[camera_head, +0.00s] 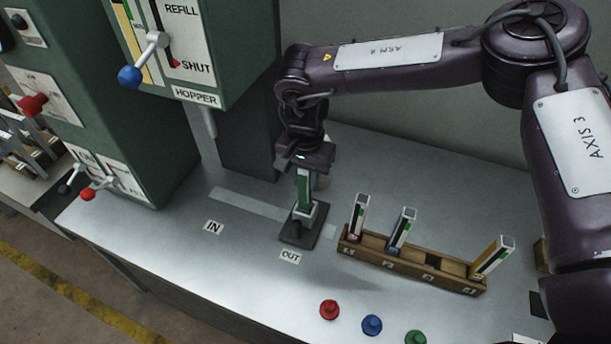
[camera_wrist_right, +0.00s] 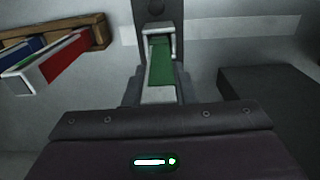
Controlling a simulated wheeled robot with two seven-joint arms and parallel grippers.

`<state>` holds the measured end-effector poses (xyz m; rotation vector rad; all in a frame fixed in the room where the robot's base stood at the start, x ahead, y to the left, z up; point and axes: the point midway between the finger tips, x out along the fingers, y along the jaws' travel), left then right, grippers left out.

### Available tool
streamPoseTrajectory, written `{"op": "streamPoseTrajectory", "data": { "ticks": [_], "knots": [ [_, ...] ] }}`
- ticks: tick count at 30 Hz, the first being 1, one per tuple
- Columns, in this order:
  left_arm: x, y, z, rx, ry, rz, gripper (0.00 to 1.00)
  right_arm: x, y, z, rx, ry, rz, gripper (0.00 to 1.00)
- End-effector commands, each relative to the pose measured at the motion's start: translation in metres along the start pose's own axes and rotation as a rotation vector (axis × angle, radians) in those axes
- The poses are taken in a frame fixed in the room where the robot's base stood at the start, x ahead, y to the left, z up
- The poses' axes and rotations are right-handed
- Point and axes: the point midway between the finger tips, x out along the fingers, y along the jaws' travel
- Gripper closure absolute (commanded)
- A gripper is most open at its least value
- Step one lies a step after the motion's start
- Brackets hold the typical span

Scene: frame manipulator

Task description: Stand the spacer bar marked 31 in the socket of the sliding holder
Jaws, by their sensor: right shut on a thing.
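The sliding holder (camera_head: 297,234) is a dark plate with a pale upright socket, on the grey bench near the OUT label. My right gripper (camera_head: 304,170) is above it, pointing down and shut on the upper end of a green and white spacer bar (camera_head: 305,188). The bar is upright, with its lower end at the socket; I cannot tell how deep it sits. Its number is not readable. In the right wrist view the green bar (camera_wrist_right: 161,68) runs to the pale socket frame, and the holder (camera_wrist_right: 158,12) shows behind. My left gripper is not in view.
Red (camera_head: 329,309), blue (camera_head: 372,324) and green (camera_head: 415,338) knobs stand in front. The hopper (camera_head: 196,97) overhangs at left.

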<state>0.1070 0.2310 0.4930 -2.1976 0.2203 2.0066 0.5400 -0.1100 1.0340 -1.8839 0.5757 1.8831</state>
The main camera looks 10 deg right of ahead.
Motion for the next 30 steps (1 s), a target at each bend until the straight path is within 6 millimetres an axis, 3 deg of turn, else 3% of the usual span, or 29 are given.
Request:
{"op": "streamPoseTrajectory", "data": {
  "ticks": [13,14,19,30],
  "knots": [
    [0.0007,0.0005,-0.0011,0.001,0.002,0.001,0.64,0.0044,-0.0001,0.0,0.0,0.0,0.0,1.0],
    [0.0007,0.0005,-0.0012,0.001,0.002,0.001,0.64,0.0044,0.0,0.0,0.0,0.0,0.0,0.75],
    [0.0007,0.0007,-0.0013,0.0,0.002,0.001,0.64,0.0045,0.0,0.0,0.0,0.0,0.0,0.53],
    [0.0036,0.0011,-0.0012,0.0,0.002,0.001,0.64,-0.0007,-0.0004,-0.0006,0.0,0.002,-0.001,0.51]
  ]
}}
